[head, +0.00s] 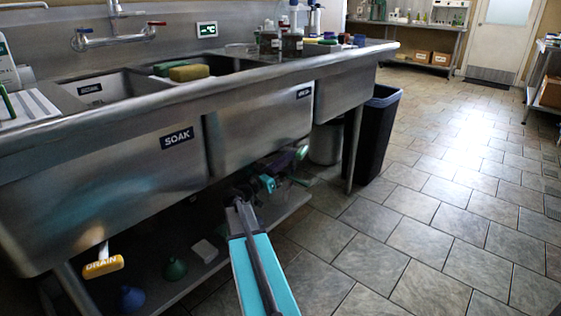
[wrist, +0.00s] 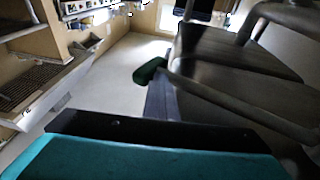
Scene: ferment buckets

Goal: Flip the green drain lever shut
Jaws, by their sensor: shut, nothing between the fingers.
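A dark green handle (wrist: 148,71), which looks like the drain lever, shows near the middle of the wrist view, beside the grey sink metalwork. A small pale green piece (head: 301,153) under the right basin in the head view may be the same lever. My gripper (head: 268,183) is below the middle basin's front, small, dark and teal. It is shut with nothing held, and its fingertips are hard to make out. I cannot tell whether it touches the lever. A yellow-orange lever marked DRAIN (head: 103,267) hangs under the SOAK basin (head: 110,180).
Below the sink is a lower shelf (head: 215,262) with a green funnel (head: 175,269), a blue funnel (head: 131,299) and a white block (head: 204,251). A black bin (head: 377,135) stands at the sink's right end. The tiled floor (head: 430,215) to the right is clear.

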